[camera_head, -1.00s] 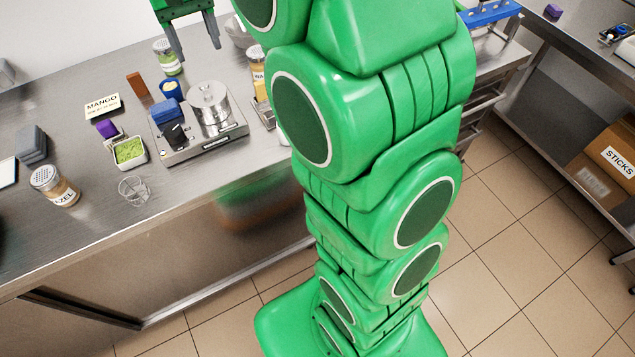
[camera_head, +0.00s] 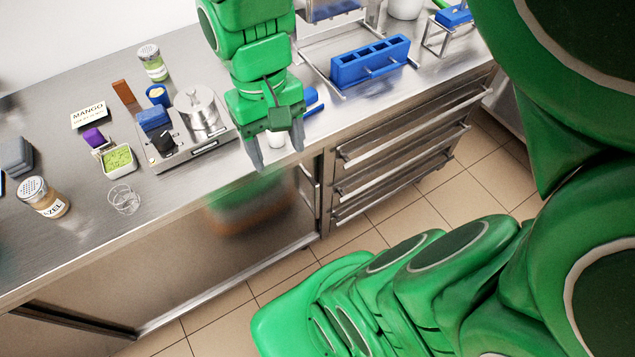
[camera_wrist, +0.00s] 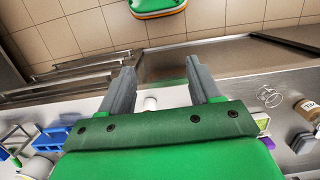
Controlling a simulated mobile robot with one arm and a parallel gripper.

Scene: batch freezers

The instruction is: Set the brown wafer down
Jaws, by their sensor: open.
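A small brown block, which looks like the brown wafer (camera_head: 122,91), rests on the steel counter (camera_head: 75,135) between the MANGO card and the green-filled jar. I cannot tell whether it stands or lies flat. My gripper (camera_head: 278,156) is open and empty, pointing down at the counter's front edge, well to the right of the wafer. The wafer is not visible in the wrist view.
A scale with a metal pot (camera_head: 198,110) stands beside a blue block (camera_head: 153,118). A green-filled tray (camera_head: 118,158), an empty glass (camera_head: 124,199) and a shaker jar (camera_head: 45,197) stand left. A blue rack (camera_head: 370,62) is right.

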